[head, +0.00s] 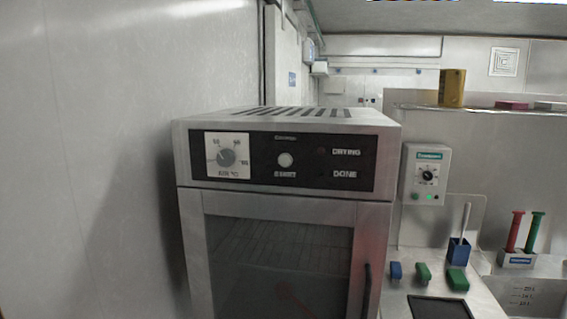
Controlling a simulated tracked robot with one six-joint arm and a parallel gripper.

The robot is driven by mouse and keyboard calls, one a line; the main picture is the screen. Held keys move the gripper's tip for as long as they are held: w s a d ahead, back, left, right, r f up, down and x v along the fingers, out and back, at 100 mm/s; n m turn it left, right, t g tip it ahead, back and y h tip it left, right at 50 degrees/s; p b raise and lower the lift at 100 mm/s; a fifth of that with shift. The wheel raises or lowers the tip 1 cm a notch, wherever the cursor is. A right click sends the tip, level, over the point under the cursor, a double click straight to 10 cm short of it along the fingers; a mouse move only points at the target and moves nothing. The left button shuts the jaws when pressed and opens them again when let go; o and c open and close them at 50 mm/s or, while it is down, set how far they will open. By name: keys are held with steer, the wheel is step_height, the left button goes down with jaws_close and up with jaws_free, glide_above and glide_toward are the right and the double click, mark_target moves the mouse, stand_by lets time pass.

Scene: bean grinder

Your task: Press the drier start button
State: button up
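The drier (386,214) is a steel cabinet in the middle of the head view. Its black control panel (308,147) runs across the top of the front. The round, pale start button (285,160) sits mid-panel above a small label. A temperature dial (227,157) on a white plate is left of it. The words DRYING and DONE are to its right, with no lamp clearly lit. The glass door (280,265) below looks closed. My gripper is not in view, and nothing visible touches the button.
A plain wall stands close on the drier's left. To the right are a control box (426,174) with a dial and green light, a blue holder (459,251), blue and green blocks, and a rack (517,259) with red and green tools. The space before the panel looks clear.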

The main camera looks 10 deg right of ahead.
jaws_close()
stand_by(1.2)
